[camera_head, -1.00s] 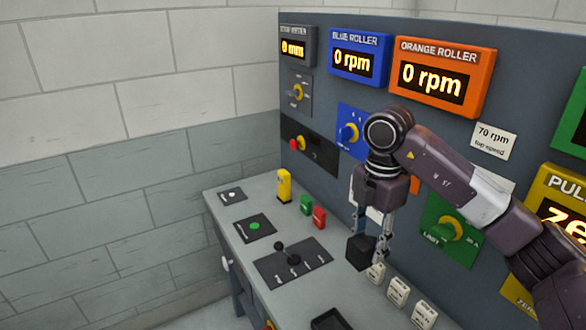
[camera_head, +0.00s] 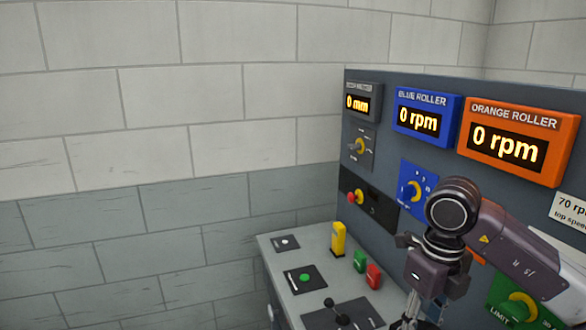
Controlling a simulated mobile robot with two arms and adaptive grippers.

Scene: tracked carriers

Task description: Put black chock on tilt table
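My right gripper (camera_head: 420,312) hangs over the console desk at the bottom edge of the picture. Its fingertips are cut off by that edge, so I cannot see whether it is shut on anything now. The black chock is not in view now; a second ago a black block was at this gripper's fingers. The tilt table is not recognisable in view. My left gripper is not in view.
The upright panel (camera_head: 360,79) with displays and knobs stands close behind my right arm. A brick wall (camera_head: 160,100) fills the left.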

